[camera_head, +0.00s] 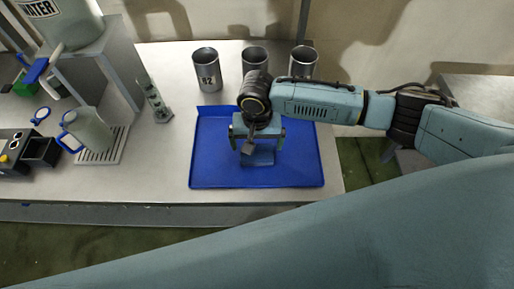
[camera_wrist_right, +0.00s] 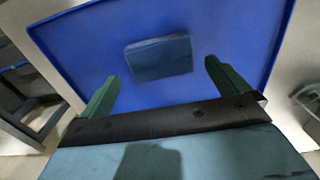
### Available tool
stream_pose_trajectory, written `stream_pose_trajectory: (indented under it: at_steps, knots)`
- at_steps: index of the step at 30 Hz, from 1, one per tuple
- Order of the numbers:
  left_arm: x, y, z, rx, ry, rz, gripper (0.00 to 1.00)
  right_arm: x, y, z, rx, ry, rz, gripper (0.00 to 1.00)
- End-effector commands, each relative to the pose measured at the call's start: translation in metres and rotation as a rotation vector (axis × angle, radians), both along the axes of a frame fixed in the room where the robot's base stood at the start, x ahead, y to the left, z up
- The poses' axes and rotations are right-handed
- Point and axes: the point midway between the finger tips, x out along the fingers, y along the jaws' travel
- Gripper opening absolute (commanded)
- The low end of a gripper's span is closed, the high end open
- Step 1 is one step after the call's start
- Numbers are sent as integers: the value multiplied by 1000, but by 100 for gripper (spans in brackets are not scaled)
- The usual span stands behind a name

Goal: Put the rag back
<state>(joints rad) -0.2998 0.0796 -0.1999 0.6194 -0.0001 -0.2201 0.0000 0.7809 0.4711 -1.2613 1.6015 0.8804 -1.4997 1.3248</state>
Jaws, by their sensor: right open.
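The rag (camera_head: 258,157) is a folded blue-grey cloth lying flat on the blue tray (camera_head: 305,172). It also shows in the right wrist view (camera_wrist_right: 159,58), lying beyond the fingertips. My right gripper (camera_head: 257,143) is above the tray, pointing down over the rag. In the right wrist view its two green fingers (camera_wrist_right: 160,82) are wide apart with nothing between them. The fingers appear apart from the rag. My left gripper is not in view; a large pale blue part of my own body crosses the bottom of the head view.
Several things stand on the bench: metal cups, including one marked 82 (camera_head: 207,70), behind the tray, a small glass piece (camera_head: 157,103) left of it, and a bottle (camera_head: 88,131) on a drip rack (camera_head: 103,156). A water container (camera_head: 62,25) stands at the back left. Bench between rack and tray is clear.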

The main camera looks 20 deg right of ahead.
Motion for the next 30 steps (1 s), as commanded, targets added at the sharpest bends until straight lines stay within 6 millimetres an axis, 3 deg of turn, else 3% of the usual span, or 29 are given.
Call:
stream_pose_trajectory:
  at_steps: [1, 6, 12, 30]
  knots:
    - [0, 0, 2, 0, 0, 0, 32, 1, 0, 14, 1, -3, 1, 100]
    - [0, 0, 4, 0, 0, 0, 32, 0, 0, 47, 1, -2, 2, 100]
    - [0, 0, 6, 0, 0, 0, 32, 0, 0, 68, 1, 0, 0, 100]
    - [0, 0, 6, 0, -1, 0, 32, 0, 0, 71, 0, 0, 0, 100]
